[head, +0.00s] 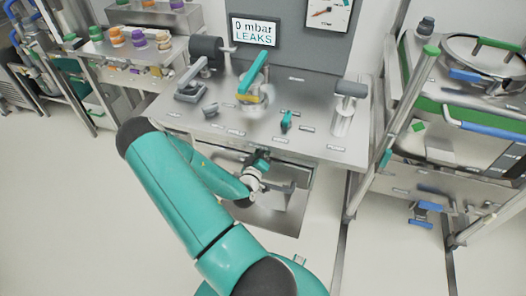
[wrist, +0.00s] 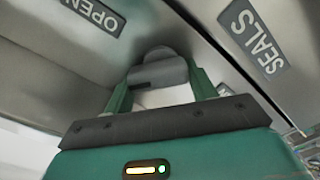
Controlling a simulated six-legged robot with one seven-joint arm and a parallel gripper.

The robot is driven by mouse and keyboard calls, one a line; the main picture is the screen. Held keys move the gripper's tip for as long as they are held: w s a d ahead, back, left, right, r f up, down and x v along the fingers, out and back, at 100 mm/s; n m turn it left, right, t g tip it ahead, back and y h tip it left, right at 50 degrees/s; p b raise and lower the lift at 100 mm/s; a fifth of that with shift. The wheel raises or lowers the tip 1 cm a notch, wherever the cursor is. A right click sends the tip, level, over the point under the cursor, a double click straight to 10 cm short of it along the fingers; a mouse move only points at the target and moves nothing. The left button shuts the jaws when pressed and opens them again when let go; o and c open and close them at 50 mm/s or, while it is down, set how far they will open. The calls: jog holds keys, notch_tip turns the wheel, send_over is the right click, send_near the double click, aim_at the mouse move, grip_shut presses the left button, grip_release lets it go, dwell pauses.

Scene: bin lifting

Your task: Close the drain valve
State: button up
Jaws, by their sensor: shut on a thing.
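My gripper (wrist: 160,78) is shut on a grey rounded handle (wrist: 159,68) under a metal surface in the wrist view. One green finger is on each side of the handle. I take the handle to be the drain valve, but no label naming it is readable. A label reading OPEN (wrist: 94,17) is at upper left and one reading SEALS (wrist: 251,37) at upper right. In the head view my gripper (head: 262,160) is at the front underside of the metal bench (head: 330,150); the handle is hidden there.
A screen (head: 253,31) reads "0 mbar LEAKS", beside a dial gauge (head: 328,14). The bench top carries a teal lever (head: 253,72), a small teal handle (head: 286,122) and a grey-topped post (head: 345,108). A rack (head: 455,120) stands right. The floor in front is clear.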

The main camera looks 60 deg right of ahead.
jog(key=n, duration=0.3)
jog(key=shift+w+f+n, duration=0.1)
jog(key=shift+w+n, duration=0.05)
jog(key=shift+n, duration=0.25)
jog(key=n, duration=0.4)
jog(key=shift+f, duration=0.15)
jog(key=o, duration=1)
jog(key=shift+a, duration=0.1)
jog(key=a, duration=0.4)
jog(key=s+a, duration=0.1)
jog(key=a, duration=0.4)
jog(key=s+a, duration=0.1)
jog(key=a, duration=0.3)
jog(key=shift+a, duration=0.3)
